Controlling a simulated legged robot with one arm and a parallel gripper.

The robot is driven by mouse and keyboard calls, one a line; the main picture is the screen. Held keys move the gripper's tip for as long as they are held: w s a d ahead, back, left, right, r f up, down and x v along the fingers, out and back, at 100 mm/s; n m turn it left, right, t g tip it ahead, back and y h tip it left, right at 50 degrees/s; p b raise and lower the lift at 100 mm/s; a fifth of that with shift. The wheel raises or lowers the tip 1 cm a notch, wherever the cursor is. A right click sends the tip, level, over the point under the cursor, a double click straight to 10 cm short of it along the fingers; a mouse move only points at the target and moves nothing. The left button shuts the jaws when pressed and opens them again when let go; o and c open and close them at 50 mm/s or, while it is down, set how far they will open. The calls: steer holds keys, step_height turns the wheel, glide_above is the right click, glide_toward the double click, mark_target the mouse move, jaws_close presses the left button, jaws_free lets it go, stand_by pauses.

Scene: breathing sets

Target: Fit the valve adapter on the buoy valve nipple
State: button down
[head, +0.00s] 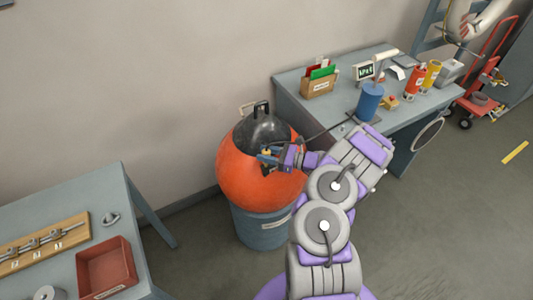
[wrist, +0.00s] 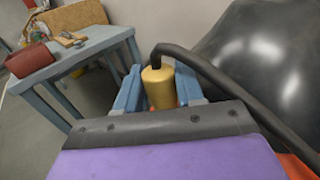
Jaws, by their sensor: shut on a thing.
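The orange buoy (head: 240,185) with a black top (head: 262,130) sits on a blue-grey drum (head: 262,228) by the wall. My gripper (head: 268,157) is at the buoy's upper front side. In the wrist view my gripper (wrist: 160,90) has its blue fingers on both sides of a brass valve adapter (wrist: 158,88), shut on it. A black hose (wrist: 215,75) bends out of the adapter's top and runs to the lower right. The adapter's lower end and the valve nipple are hidden, so I cannot tell whether they touch.
A workbench (head: 290,92) at the right holds a blue cylinder (head: 369,101), a card box (head: 319,84) and coloured canisters (head: 415,82). A table (head: 90,200) at the left holds a red tray (head: 106,268) and a wooden rack (head: 42,243). Open floor lies between.

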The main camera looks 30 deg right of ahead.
steer(key=shift+f+b, duration=0.8)
steer(key=shift+f, duration=0.5)
steer(key=c, duration=0.6)
jaws_free()
steer(key=shift+s+d, duration=0.1)
steer(key=p+v, duration=0.3)
steer(key=v, duration=1.4)
